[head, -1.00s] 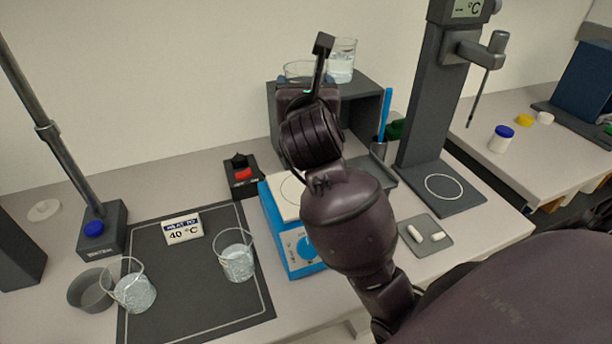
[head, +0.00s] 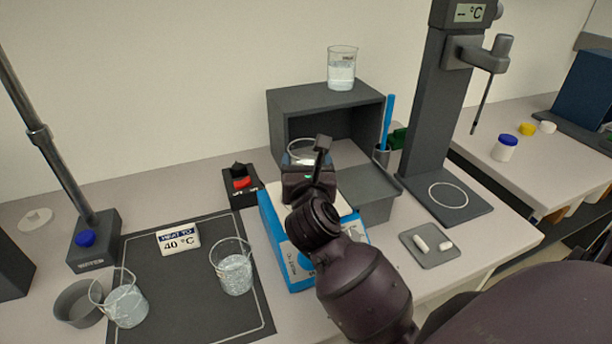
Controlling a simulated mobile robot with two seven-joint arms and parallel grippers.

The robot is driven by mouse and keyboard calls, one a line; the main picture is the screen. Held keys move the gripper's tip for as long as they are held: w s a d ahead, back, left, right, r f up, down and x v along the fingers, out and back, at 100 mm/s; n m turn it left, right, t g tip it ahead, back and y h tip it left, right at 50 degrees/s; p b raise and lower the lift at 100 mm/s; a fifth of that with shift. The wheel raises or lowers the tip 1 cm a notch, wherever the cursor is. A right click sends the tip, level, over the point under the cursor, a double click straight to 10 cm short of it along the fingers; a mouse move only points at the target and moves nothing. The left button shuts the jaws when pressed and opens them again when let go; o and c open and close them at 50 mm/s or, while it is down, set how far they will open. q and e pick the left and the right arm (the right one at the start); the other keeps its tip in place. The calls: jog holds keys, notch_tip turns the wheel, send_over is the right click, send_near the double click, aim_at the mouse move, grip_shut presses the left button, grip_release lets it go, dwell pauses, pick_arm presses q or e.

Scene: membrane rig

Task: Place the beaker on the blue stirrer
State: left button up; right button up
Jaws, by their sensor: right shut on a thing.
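The blue stirrer (head: 292,268) stands in the middle of the bench, with a pale top plate partly hidden by my right arm. My right gripper (head: 308,180) is over the rear of the stirrer, shut on a glass beaker (head: 303,148). Only the beaker's rim and upper part show above the gripper. Its base is hidden, so I cannot tell whether it touches the plate. Other beakers stand on the dark mat: one at its right (head: 234,272) and one at its left (head: 126,305). Another beaker (head: 341,72) stands on the grey shelf. My left gripper is out of view.
The grey shelf box (head: 283,99) is behind the stirrer. A red switch box (head: 241,186) is left of it. A tall probe stand (head: 424,110) and a small tray (head: 430,250) with white bars are to the right. A "40 °C" sign (head: 178,239) stands on the mat.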

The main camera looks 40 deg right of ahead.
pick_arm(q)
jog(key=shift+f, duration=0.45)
pick_arm(e)
jog(key=shift+f, duration=1.3)
pick_arm(q)
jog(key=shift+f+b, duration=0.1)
jog(key=shift+b, duration=0.2)
pick_arm(e)
jog(key=shift+f, duration=0.2)
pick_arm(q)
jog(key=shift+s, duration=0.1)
pick_arm(e)
jog(key=o, duration=1.1)
jog(key=shift+r, duration=0.15)
jog(key=shift+s+a, duration=0.1)
jog(key=shift+s, duration=0.05)
jog(key=b+v, duration=0.1)
jog(key=v, duration=1)
jog(key=shift+s+a, duration=0.25)
jog(key=shift+s, duration=0.05)
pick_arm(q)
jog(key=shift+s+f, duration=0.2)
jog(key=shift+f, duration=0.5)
